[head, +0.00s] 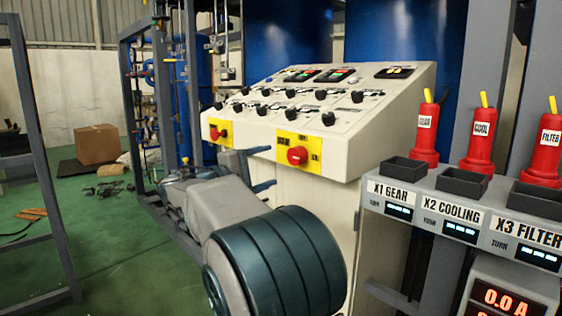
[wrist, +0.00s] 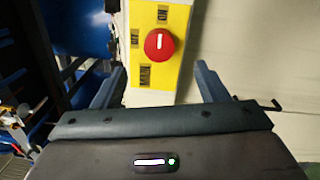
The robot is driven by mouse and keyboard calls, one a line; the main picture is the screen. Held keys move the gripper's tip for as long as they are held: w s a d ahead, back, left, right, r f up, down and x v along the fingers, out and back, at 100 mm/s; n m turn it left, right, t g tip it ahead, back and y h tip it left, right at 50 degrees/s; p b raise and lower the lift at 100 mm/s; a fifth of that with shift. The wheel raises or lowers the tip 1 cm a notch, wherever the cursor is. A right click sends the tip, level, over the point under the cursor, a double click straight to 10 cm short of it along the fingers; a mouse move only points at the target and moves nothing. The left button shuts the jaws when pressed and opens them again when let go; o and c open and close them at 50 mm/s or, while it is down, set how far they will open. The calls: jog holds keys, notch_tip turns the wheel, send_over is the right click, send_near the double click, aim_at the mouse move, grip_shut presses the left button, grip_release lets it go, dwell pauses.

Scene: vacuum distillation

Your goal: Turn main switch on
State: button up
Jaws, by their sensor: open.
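The likely main switch is a red round knob (head: 298,155) on a yellow plate on the front of the cream control console (head: 340,150). In the wrist view the red knob (wrist: 159,44) carries a white mark that stands upright in the picture, with dark labels on the yellow plate around it. My gripper (head: 273,167) is open and empty, just left of the knob in the head view. In the wrist view my gripper (wrist: 160,68) has its fingers spread either side of the knob, apart from it.
A second red knob (head: 223,132) sits on another yellow plate further left. Black knobs (head: 328,118) line the sloping panel above. At right, a grey rack (head: 455,205) holds red bottles (head: 478,140) and black trays. Green floor at left has a cardboard box (head: 97,143).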

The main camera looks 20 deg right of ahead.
jog(key=shift+v, duration=2.1)
jog(key=s+d+f+m+g+y+p, duration=0.1)
jog(key=s+d+f+g+y+p, duration=0.1)
jog(key=s+y+p, duration=0.4)
jog(key=s+d+f+g+y+p, duration=0.1)
jog(key=s+d+f+y+p, duration=0.2)
jog(key=s, duration=0.4)
jog(key=s+a+m+y+p, duration=0.2)
jog(key=s+a+y+p, duration=0.2)
jog(key=s, duration=0.4)
jog(key=s+a+f+m+y+p, duration=0.1)
jog(key=s+a+m+y+p, duration=0.2)
jog(key=s+a+p, duration=0.3)
jog(key=shift+s+a+f+y+p, duration=0.2)
jog(key=shift+s+y+p, duration=0.4)
jog(key=shift+s+p, duration=0.35)
